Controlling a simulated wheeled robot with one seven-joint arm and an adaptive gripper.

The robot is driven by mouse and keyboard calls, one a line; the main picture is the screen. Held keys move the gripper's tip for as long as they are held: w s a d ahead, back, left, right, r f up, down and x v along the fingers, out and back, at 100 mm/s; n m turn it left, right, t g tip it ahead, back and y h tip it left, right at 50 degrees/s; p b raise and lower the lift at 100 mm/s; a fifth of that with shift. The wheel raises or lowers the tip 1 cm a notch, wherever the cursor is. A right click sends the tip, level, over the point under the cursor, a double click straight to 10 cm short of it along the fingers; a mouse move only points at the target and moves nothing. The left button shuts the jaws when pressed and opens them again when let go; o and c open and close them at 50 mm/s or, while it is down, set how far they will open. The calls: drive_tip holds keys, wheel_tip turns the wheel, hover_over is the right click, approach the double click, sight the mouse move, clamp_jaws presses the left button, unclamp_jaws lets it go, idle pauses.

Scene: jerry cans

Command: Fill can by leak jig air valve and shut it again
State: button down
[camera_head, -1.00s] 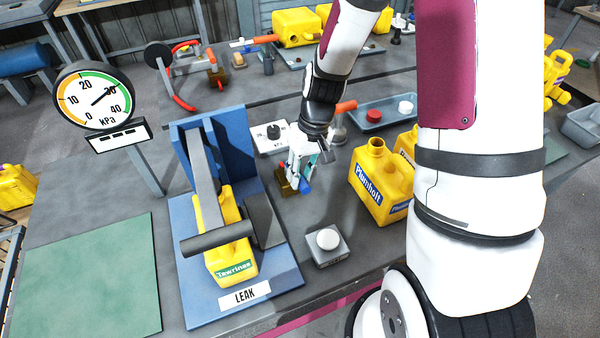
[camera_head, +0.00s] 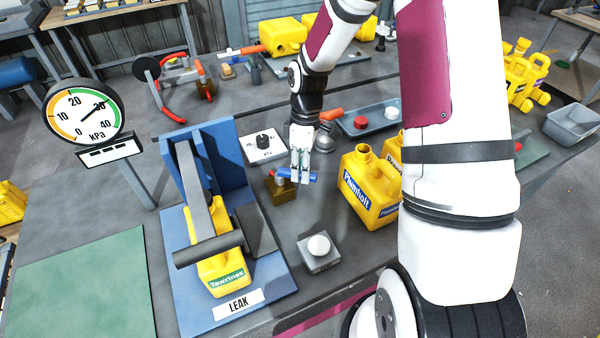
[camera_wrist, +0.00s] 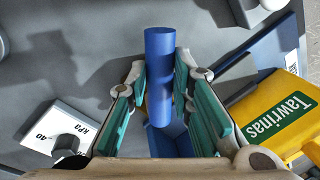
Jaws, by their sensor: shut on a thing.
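My gripper (camera_head: 301,174) is shut on the blue lever handle (camera_head: 313,177) of the air valve, whose brass body (camera_head: 283,188) stands on the bench right of the leak jig. The lever lies roughly crosswise in the head view. In the wrist view the blue handle (camera_wrist: 160,48) runs between my teal-padded fingers. The yellow Tawrinas can (camera_head: 220,272) sits upright in the blue leak jig (camera_head: 180,300) under its grey clamp arm (camera_head: 195,190). The kPa gauge (camera_head: 85,112) at the left has its needle at about 30.
A white-topped button box (camera_head: 318,252) stands in front of the valve. A white dial box (camera_head: 263,144) is behind it. Yellow Plumholt cans (camera_head: 368,190) stand close on the right, near my arm. A green mat (camera_head: 80,285) at the left is clear.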

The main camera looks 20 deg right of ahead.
drive_tip(key=shift+w+d+n+h, duration=0.25)
drive_tip(key=shift+w+n, duration=0.45)
drive_tip(key=shift+n, duration=0.6)
drive_tip(key=shift+w+d+n+h, duration=0.15)
drive_tip(key=shift+w+n, duration=0.5)
drive_tip(key=shift+n, duration=0.65)
drive_tip(key=shift+w+d+n+h, duration=0.15)
drive_tip(key=shift+w+n+h, duration=0.15)
drive_tip(key=shift+w+n, duration=0.7)
drive_tip(key=shift+s+n, duration=0.25)
drive_tip(key=shift+n, duration=0.15)
drive_tip(key=c, duration=1.4)
unclamp_jaws()
drive_tip(key=r, duration=0.4)
drive_tip(key=w+r, duration=0.1)
drive_tip(key=r, duration=0.3)
drive_tip(key=w+r, duration=0.1)
drive_tip(key=r, duration=0.3)
drive_tip(key=shift+w, duration=0.15)
